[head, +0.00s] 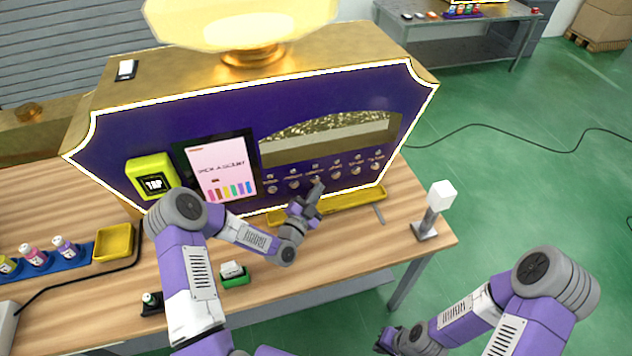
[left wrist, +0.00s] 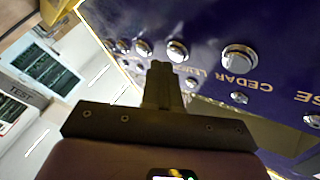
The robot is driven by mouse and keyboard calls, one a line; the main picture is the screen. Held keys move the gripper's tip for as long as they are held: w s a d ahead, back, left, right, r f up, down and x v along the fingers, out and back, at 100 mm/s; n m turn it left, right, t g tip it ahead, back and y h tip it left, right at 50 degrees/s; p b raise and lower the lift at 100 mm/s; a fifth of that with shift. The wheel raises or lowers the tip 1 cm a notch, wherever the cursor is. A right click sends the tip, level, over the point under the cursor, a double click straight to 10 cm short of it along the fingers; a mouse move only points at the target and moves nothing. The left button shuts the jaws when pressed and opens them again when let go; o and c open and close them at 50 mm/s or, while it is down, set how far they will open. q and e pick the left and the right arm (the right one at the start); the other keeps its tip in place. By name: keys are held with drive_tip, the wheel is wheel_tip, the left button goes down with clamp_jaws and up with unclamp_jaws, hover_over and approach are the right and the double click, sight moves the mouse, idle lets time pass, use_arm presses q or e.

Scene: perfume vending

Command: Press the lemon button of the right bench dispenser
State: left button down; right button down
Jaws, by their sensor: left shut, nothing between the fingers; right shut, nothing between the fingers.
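The purple dispenser (head: 230,130) with gold trim stands on the wooden bench. A row of round silver buttons runs along its lower front, with small labels that are too small to read in the head view. In the left wrist view, one button (left wrist: 240,58) has the label CEDAR. My right gripper (head: 382,343) is shut and empty, low in front of the bench.
A yellow tap reader (head: 151,176) and a screen (head: 221,172) are on the dispenser's front. A yellow tray (head: 358,198) lies below the buttons. Small bottles (head: 34,256) stand at left.

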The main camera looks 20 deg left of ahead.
use_arm(q)
drive_tip(key=shift+w+a+b, duration=0.35)
drive_tip(key=shift+w, duration=0.15)
idle(0.8)
drive_tip(key=shift+s+d, duration=0.5)
drive_tip(key=shift+s, duration=0.2)
drive_tip(key=s+d, duration=0.2)
drive_tip(key=s, duration=0.2)
drive_tip(key=shift+s+d+b, duration=0.1)
drive_tip(key=shift+d+b, duration=0.3)
idle(0.9)
